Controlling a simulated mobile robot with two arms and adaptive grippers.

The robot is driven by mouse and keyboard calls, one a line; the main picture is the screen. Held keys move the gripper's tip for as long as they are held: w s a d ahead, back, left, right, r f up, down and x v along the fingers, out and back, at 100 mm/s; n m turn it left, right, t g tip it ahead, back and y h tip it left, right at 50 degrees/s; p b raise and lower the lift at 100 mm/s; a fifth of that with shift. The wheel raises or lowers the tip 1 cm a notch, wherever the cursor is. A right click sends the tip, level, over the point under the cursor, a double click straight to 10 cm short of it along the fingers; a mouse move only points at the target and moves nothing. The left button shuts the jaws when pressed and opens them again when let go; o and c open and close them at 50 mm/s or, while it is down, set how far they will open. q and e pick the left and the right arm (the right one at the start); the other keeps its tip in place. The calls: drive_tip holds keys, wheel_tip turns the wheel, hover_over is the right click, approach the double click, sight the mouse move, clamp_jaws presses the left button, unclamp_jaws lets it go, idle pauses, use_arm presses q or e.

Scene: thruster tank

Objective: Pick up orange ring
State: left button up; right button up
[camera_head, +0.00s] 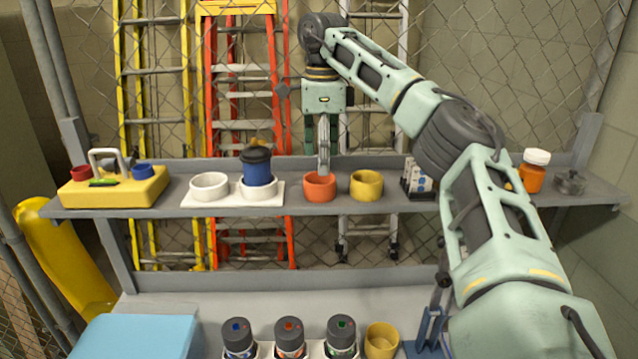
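The orange ring (319,191) stands on the grey shelf (230,170), between a white holder and a yellow ring (366,186). My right arm reaches in from the right, and my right gripper (323,168) points straight down over the orange ring. A grey fingertip overlaps the ring's top opening in the picture. I cannot tell whether it is inside the ring, behind its rim or touching it. The fingers are seen nearly edge-on, so their gap is hidden. My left gripper is not in view.
A white two-cup holder (210,194) carries a blue-and-black container (257,168). A yellow box (112,190) stands left, an orange bottle (532,172) right. Several black-lidded jars (289,337) and another yellow ring (381,340) are below. Mesh fencing (485,60) rises behind.

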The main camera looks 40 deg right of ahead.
sight(320, 181)
drive_tip(key=shift+s+a+f+p, duration=0.3)
drive_tip(key=shift+s+f+p, duration=0.05)
drive_tip(key=shift+f, duration=0.3)
drive_tip(key=shift+w+f+p, duration=0.15)
drive_tip(key=shift+f+p, duration=0.35)
drive_tip(key=shift+f, duration=0.15)
drive_tip(key=f, duration=0.2)
drive_tip(key=p, duration=0.1)
drive_tip(key=shift+w+d+f, duration=0.25)
drive_tip(key=shift+w+f, duration=0.15)
drive_tip(key=shift+f, duration=0.45)
drive_tip(key=shift+s+a, duration=0.1)
drive_tip(key=shift+a, duration=0.05)
drive_tip(key=shift+a+r, duration=0.1)
drive_tip(key=shift+c, duration=1)
drive_tip(key=c, duration=0.4)
drive_tip(key=shift+c, duration=0.9)
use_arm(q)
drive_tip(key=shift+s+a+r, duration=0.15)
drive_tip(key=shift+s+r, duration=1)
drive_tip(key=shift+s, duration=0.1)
use_arm(e)
drive_tip(key=shift+c, duration=1.1)
